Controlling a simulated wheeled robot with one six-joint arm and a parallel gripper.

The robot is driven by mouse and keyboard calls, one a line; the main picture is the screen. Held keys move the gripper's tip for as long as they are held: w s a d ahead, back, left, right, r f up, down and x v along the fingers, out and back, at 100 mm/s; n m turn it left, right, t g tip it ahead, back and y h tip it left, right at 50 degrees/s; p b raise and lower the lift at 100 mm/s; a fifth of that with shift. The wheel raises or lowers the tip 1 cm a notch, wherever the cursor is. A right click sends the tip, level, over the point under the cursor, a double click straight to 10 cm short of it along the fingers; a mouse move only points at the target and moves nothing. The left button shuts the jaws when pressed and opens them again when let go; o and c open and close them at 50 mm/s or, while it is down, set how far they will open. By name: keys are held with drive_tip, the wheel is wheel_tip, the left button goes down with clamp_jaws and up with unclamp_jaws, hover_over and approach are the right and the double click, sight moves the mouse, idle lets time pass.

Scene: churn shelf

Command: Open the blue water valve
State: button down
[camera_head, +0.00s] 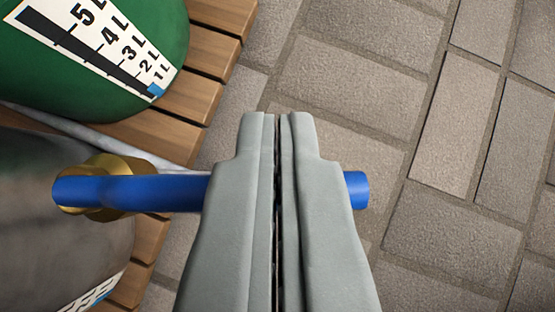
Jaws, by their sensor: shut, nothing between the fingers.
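The blue valve handle (145,188) is a bar lying level across the picture, on a brass fitting (110,180) at the side of a grey metal vessel (60,220). My gripper (279,118) is in the middle of the view with its two grey fingers pressed together and nothing between them. The fingers lie over the handle in the picture and hide its right part; its blue end shows just right of them. I cannot tell whether the fingers touch the handle.
A green container (120,60) with a litre scale stands at the upper left on a wooden slatted shelf (205,60). A pale hose or pipe (90,130) runs between the two vessels. Paved floor (450,150) lies open to the right.

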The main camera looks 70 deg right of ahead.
drive_tip(key=shift+s+a+m+g, duration=0.15)
drive_tip(key=shift+a+m+g, duration=0.1)
drive_tip(key=shift+a, duration=0.35)
drive_tip(key=shift+s+a+m+g, duration=0.15)
drive_tip(key=shift+a+m, duration=0.15)
drive_tip(key=shift+a, duration=0.3)
drive_tip(key=shift+s+a+m+g, duration=0.15)
drive_tip(key=shift+a+m+g, duration=0.1)
drive_tip(key=shift+a, duration=0.45)
drive_tip(key=d, duration=0.3)
drive_tip(key=shift+d+r, duration=0.3)
drive_tip(key=shift+r, duration=0.05)
drive_tip(key=shift+w+r, duration=0.15)
drive_tip(key=shift+r, duration=0.2)
drive_tip(key=w+v, duration=0.1)
drive_tip(key=v, duration=0.8)
drive_tip(key=shift+a, duration=0.25)
drive_tip(key=shift+w, duration=0.1)
